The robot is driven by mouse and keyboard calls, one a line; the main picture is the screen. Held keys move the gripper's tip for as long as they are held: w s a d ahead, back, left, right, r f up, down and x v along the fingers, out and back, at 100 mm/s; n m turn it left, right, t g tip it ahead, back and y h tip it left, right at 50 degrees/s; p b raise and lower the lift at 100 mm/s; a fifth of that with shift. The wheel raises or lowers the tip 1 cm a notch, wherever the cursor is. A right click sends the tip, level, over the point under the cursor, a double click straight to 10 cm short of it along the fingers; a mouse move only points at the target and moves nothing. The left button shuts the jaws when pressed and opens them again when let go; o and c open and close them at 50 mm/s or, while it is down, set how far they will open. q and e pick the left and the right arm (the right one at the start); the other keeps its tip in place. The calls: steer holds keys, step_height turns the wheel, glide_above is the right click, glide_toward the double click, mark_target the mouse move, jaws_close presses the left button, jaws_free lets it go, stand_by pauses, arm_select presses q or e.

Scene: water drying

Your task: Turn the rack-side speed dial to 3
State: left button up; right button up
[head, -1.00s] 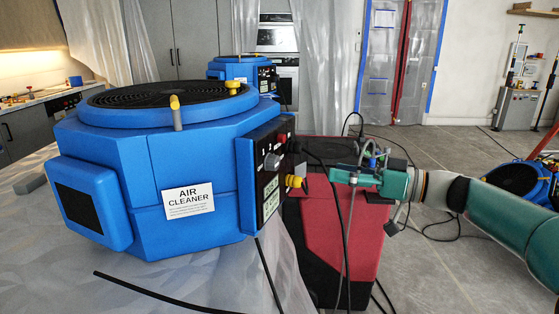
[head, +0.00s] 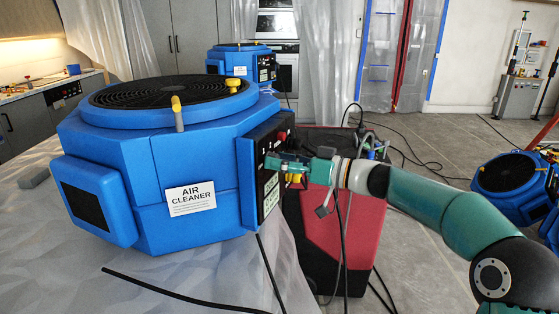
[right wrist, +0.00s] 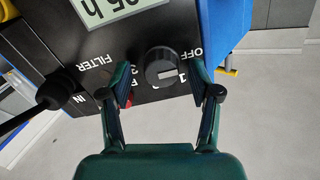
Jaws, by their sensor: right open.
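The speed dial (right wrist: 165,68) is a round dark knob with a pale pointer mark, on the black control panel (right wrist: 140,40) of the blue air cleaner (head: 150,160). In the right wrist view OFF, 1 and part of another marking show around it. My right gripper (right wrist: 166,85) is open, its fingers on either side of the dial with gaps. In the head view the right gripper (head: 272,163) is in front of the panel (head: 268,180) and hides the dial. The left gripper is not in view.
A yellow fitting (head: 294,178) and black cables are just below the right gripper. A red and black case (head: 345,225) stands behind. A second blue unit (head: 240,64) is at the back. More blue equipment (head: 508,175) lies on the floor at right.

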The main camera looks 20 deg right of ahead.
steer(key=c, duration=1)
steer(key=shift+a, duration=0.1)
steer(key=shift+c, duration=0.8)
